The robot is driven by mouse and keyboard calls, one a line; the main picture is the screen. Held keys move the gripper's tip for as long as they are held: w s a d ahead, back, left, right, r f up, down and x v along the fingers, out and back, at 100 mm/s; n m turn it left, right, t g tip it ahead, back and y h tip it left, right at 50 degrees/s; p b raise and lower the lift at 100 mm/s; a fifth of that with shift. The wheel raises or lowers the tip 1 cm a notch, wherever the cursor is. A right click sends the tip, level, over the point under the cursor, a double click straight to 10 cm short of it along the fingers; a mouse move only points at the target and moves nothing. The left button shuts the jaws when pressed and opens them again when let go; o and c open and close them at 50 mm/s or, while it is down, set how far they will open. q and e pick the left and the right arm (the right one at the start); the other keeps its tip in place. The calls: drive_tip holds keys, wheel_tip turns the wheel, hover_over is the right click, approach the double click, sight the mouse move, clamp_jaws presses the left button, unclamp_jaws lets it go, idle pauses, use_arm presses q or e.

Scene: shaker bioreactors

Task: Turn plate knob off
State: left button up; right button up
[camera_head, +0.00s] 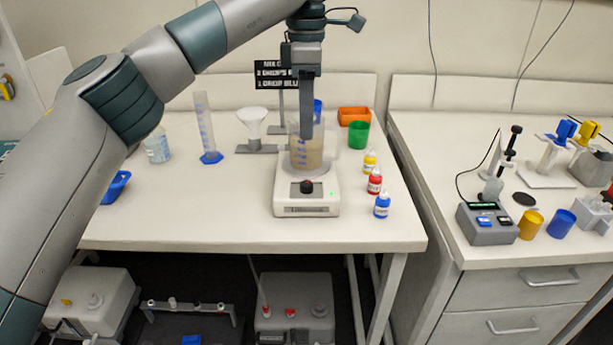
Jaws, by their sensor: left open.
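The white hot plate (290,208) stands near the front of the table. Its dark knob (306,186) is on the front panel, and a small green light shows to the knob's right. A beaker (307,156) with brownish liquid sits on the plate. My left gripper (305,136) points down from above, in front of the beaker and above the knob, apart from the knob. It is open, though its fingers overlap in this view. My right gripper is not in view.
Yellow, red (375,182) and blue (382,206) dropper bottles stand right of the plate. A green cup (359,135) and orange tray (354,116) are behind. A graduated cylinder (206,130) and funnel stand (252,125) are at left. The table's front left is clear.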

use_arm(q)
approach(306, 183)
drive_tip(key=shift+p, duration=0.3)
wheel_tip(306, 183, down, 7)
drive_tip(key=shift+r+p, duration=0.15)
drive_tip(key=shift+p, duration=0.4)
drive_tip(key=shift+f, duration=0.75)
drive_tip(key=c, duration=1.1)
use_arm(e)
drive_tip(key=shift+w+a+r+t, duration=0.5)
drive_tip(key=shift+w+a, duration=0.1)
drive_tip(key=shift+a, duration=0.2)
